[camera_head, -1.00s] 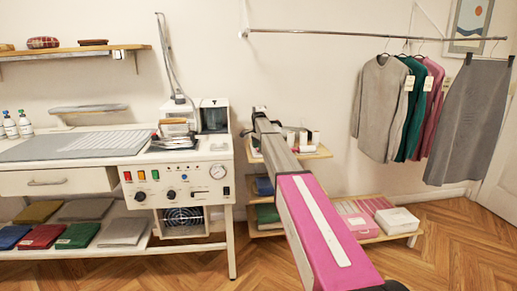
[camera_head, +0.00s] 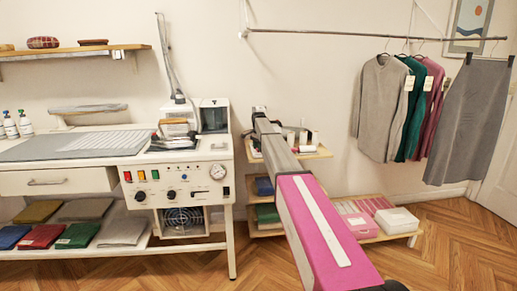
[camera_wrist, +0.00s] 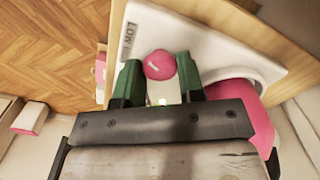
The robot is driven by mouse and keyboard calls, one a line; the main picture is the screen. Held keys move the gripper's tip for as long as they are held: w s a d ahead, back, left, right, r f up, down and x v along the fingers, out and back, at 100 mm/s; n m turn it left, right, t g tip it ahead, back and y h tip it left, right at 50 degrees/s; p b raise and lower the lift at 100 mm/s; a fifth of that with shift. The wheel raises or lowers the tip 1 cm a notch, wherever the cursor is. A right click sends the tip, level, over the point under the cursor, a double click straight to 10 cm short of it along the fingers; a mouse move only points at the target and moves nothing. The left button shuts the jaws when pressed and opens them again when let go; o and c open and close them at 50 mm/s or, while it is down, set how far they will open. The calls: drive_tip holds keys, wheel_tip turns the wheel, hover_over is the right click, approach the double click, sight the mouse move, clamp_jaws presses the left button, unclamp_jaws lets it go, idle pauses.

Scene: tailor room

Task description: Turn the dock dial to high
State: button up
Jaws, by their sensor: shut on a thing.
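In the wrist view, the dock dial (camera_wrist: 160,65) is a round pink knob with a short pale mark on its face. My gripper (camera_wrist: 159,78) has its green fingers on either side of the knob and is shut on it. The knob sits at a white panel (camera_wrist: 185,32), which I take to be the dock. A label reading LOW (camera_wrist: 128,42) is on the panel, up and left of the knob. No other setting label is legible. In the head view my own arm hides the gripper and dial.
A small shelf unit (camera_head: 318,153) stands behind my arm, with spools and boxes. A white workbench (camera_head: 60,184) with a control panel is on the left. Garments (camera_head: 378,105) hang from a rail on the right. Wooden floor (camera_head: 455,235) is clear at the lower right.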

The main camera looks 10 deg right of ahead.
drive_tip(key=n, duration=1.3)
drive_tip(key=shift+n, duration=0.4)
idle(0.4)
drive_tip(key=o, duration=0.9)
drive_tip(key=shift+r, duration=0.1)
wheel_tip(320, 180, up, 11)
